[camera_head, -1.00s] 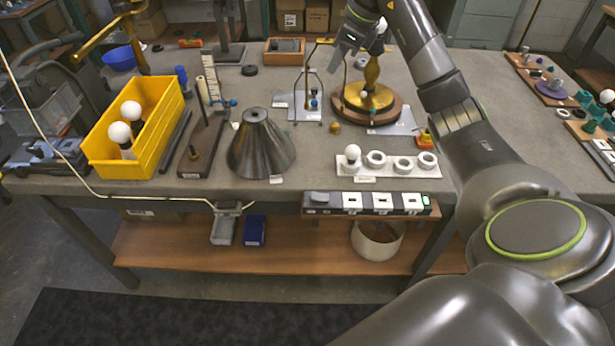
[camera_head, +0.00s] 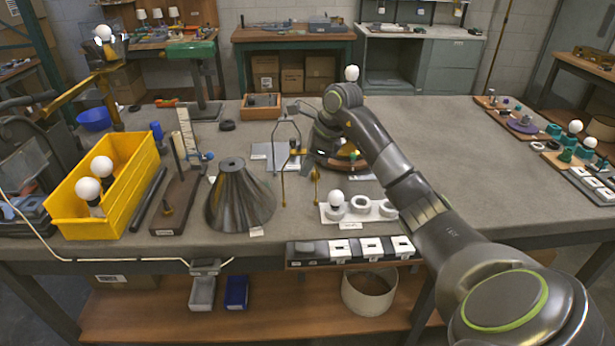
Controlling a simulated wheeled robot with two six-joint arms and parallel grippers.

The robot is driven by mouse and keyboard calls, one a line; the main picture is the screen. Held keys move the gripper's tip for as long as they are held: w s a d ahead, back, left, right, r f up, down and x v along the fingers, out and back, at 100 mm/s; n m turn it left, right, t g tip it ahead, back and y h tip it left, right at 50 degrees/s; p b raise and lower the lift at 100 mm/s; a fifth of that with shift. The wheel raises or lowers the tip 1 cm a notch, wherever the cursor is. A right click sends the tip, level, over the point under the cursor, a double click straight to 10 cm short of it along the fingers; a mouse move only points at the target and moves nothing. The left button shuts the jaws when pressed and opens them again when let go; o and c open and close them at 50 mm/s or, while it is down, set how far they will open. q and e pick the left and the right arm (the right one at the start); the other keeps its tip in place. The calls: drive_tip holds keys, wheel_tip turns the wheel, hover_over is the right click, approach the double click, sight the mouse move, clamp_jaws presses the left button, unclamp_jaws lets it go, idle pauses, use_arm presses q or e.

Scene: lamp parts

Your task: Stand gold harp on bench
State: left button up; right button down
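The gold harp (camera_head: 283,184) is a thin wire loop with two legs hanging down, roughly upright, over the bench (camera_head: 470,170). I cannot tell whether the leg ends touch the bench. A grey wire harp (camera_head: 287,123) stands just behind on a pale plate. The round lamp base (camera_head: 345,160) behind is partly hidden by my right arm. My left gripper is not in view.
A dark cone shade (camera_head: 240,200) stands left of the harp. A white holder (camera_head: 352,214) with a bulb and rings lies to its front right. A yellow bin (camera_head: 125,200) with bulbs is at far left. The bench right of my arm is mostly clear.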

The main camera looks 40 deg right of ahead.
wheel_tip(320, 180, down, 3)
drive_tip(key=shift+f, duration=0.15)
drive_tip(key=shift+f, duration=0.2)
drive_tip(key=c, duration=1.6)
unclamp_jaws()
drive_tip(key=shift+r, duration=0.1)
